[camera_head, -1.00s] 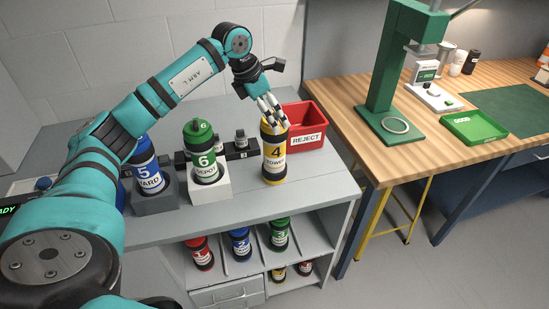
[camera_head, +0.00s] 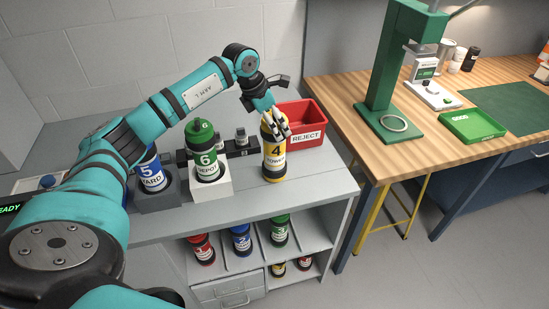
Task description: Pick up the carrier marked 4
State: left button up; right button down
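The carrier marked 4 (camera_head: 274,162) is a yellow cylinder with black ends and a label that seems to read TOWER. It stands upright on the grey bench top, in front of the red bin. My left gripper (camera_head: 277,130) comes down from above with its fingers at the carrier's upper part. The fingers overlap the carrier's top in the picture, and I cannot tell whether they are closed on it. My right gripper is not in view.
Green carrier 6 (camera_head: 206,165) and blue carrier 5 (camera_head: 151,175) stand in holders to the left. The red REJECT bin (camera_head: 312,116) is close behind on the right. Several carriers, such as green carrier 3 (camera_head: 279,230), sit on shelves below. A green press (camera_head: 388,80) stands on the wooden table.

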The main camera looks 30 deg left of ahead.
pick_arm(q)
jog(key=c, duration=0.6)
jog(key=shift+r, duration=0.15)
